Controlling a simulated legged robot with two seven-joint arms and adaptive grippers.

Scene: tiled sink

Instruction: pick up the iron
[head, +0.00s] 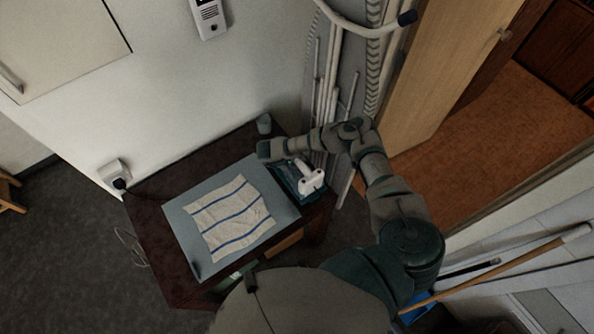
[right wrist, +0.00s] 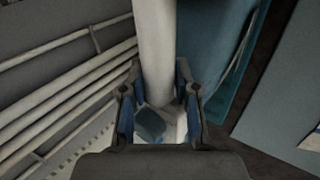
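The iron (head: 312,181) is white and stands at the right end of the small dark table, on a dark teal base. Its white, round handle (right wrist: 154,45) runs down between the fingers of my right gripper (right wrist: 158,85) in the right wrist view. The fingers stand one on each side of the handle and look open, with their blue pads facing inward. I cannot tell whether a finger touches the handle. In the head view my right gripper (head: 286,164) is small and partly hidden by its wrist. My left gripper is not in view.
A striped cloth (head: 232,215) lies on a grey-blue mat (head: 184,222) on the table (head: 150,225). A small cup (head: 264,124) stands at the back corner. White pipes (right wrist: 60,110) run close beside the gripper. A wooden door (head: 440,70) stands open at the right.

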